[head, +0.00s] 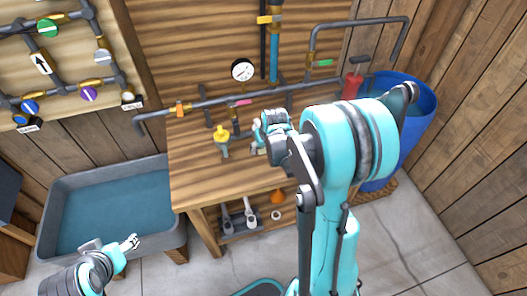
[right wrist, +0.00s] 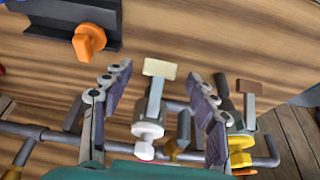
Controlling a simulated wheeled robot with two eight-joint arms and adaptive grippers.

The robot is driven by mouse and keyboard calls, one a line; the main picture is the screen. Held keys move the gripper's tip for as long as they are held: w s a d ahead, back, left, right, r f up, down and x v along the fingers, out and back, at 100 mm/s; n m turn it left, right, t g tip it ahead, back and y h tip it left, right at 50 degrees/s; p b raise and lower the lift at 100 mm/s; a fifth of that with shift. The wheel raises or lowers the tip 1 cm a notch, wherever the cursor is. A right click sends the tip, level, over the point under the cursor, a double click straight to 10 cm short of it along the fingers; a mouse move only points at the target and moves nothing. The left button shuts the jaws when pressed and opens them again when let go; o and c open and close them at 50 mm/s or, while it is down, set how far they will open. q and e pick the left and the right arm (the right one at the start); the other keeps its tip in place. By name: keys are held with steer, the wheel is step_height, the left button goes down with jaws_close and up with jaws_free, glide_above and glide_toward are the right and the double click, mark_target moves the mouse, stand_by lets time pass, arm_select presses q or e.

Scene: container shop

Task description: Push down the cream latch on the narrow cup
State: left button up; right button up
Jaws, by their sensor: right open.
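In the right wrist view a cream flat piece (right wrist: 160,69), which looks like the latch, sits at the end of a narrow grey fitting (right wrist: 155,97) with a white round knob (right wrist: 149,130). My right gripper (right wrist: 157,92) is open. Its two fingers stand apart on either side of this fitting in the picture; I cannot tell whether they touch it. In the head view the right gripper (head: 272,124) is over the wooden bench (head: 195,178) and partly hides the fitting (head: 258,149).
A similar fitting with a yellow knob (head: 221,132) stands left of the right gripper in the head view. Grey pipes (head: 225,98) run along the back. A blue barrel (head: 415,110) stands at the right and a blue basin (head: 165,165) at the left.

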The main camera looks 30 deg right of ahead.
steer(key=shift+x, duration=0.8)
steer(key=c, duration=1.2)
steer(key=shift+o, duration=0.2)
steer(key=f+t+b, duration=0.1)
steer(key=t+b, duration=0.1)
steer(key=shift+w+d+b, duration=0.1)
steer(key=shift+w+b, duration=0.05)
steer(key=shift+b, duration=0.25)
steer(key=shift+w+t+h+b, duration=0.1)
steer(key=shift+t+h+b, duration=0.25)
steer(key=shift+t+h, duration=0.05)
steer(key=shift+r, duration=0.15)
